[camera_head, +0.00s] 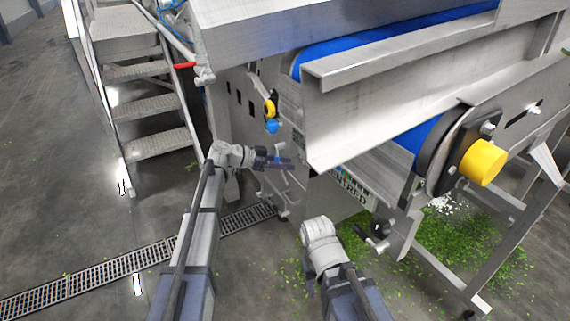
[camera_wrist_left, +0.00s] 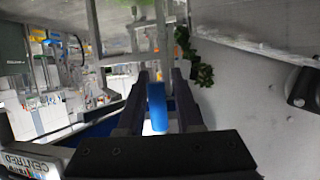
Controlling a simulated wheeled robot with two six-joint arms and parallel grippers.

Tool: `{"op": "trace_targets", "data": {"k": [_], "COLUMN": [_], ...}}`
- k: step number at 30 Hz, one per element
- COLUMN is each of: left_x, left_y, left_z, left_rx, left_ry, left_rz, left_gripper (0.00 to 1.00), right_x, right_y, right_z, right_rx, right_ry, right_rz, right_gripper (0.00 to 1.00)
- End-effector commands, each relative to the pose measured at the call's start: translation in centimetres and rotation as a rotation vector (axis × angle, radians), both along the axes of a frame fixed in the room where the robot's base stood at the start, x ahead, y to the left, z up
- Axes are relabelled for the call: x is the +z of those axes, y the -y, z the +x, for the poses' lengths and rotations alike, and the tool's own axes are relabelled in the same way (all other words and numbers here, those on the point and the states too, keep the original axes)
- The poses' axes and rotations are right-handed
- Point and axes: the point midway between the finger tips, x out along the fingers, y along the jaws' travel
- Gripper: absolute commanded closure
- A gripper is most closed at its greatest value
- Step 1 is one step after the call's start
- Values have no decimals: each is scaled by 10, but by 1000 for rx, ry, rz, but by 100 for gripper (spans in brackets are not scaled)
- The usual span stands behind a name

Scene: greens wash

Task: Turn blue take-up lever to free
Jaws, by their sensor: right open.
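In the left wrist view a blue lever (camera_wrist_left: 157,100) stands upright between the two dark fingers of my left gripper (camera_wrist_left: 160,90). A gap shows on each side of it, so the fingers look open around it. In the head view my left gripper (camera_head: 283,161) is at the machine's side panel, below a yellow ring with a blue part (camera_head: 272,126).
A steel guard (camera_head: 400,85) and blue belt (camera_head: 390,35) lie above and right. A yellow round cover (camera_head: 483,161) sticks out at the right. Metal steps (camera_head: 148,105) stand at the left. A floor drain (camera_head: 120,270) and scattered greens (camera_head: 460,235) are on the floor.

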Motion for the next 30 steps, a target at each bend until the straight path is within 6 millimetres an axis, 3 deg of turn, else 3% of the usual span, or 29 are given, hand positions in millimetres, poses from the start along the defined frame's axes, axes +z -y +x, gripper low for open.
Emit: {"op": "trace_targets", "data": {"k": [4,13,24,30], "left_x": [0,3,26,30], "left_y": [0,-4,-52,-65], "left_z": [-1,-3,-23,-28], "left_rx": [-1,-1,1,-1], "left_ry": [-2,-2,-2,-1], "left_rz": [-1,-1,-1,0], "left_gripper": [49,49,49,49], "right_x": [0,3,26,30], "right_y": [0,0,-1,-1], "right_z": [0,0,0,0], "right_rx": [0,0,-1,-2], "right_ry": [0,0,-1,-1], "right_rz": [0,0,4,5], "right_gripper": [50,50,50,50]}}
